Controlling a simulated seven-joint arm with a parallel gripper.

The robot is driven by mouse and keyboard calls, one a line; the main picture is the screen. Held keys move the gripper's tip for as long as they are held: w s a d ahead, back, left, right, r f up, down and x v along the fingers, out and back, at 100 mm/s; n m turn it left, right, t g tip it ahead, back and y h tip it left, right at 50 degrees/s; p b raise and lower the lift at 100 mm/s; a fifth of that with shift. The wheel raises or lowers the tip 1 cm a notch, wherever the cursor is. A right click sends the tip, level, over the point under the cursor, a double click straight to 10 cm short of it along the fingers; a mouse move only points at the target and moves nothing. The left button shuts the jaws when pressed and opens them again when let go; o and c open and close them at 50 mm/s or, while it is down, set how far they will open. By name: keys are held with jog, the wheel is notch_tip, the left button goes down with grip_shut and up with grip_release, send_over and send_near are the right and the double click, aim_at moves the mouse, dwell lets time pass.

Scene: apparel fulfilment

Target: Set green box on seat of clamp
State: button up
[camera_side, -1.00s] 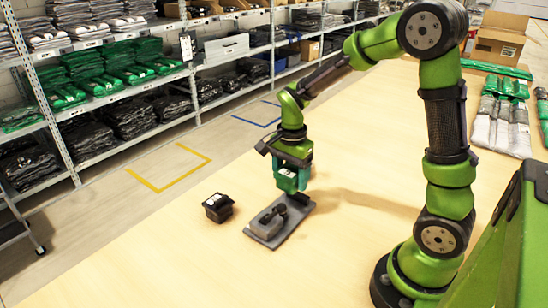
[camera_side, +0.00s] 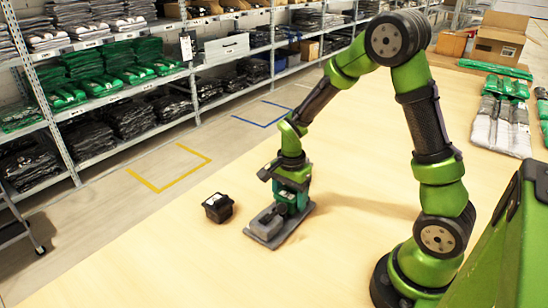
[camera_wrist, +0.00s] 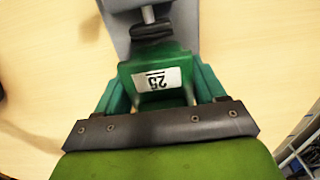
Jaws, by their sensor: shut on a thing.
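The green box (camera_wrist: 155,60) carries a white label reading 25 and sits between the fingers of my gripper (camera_side: 290,192). In the wrist view my gripper (camera_wrist: 158,98) is shut on it from both sides. The clamp (camera_side: 268,226) is a grey device on a flat grey base plate on the table. In the wrist view its grey body (camera_wrist: 120,12) and a dark knob on a metal shaft lie just beyond the box. The box is low over the clamp's plate; whether it touches the seat is hidden.
A small black box (camera_side: 217,207) stands on the table left of the clamp. Folded garments in bags (camera_side: 502,115) lie at the far right. Shelves of folded clothes (camera_side: 120,80) stand behind the table. The wooden tabletop around the clamp is mostly clear.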

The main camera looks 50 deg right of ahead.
jog(key=shift+f, duration=0.1)
dwell(0.3)
jog(key=o, duration=1.1)
notch_tip(320, 180, up, 17)
jog(key=shift+f, duration=0.1)
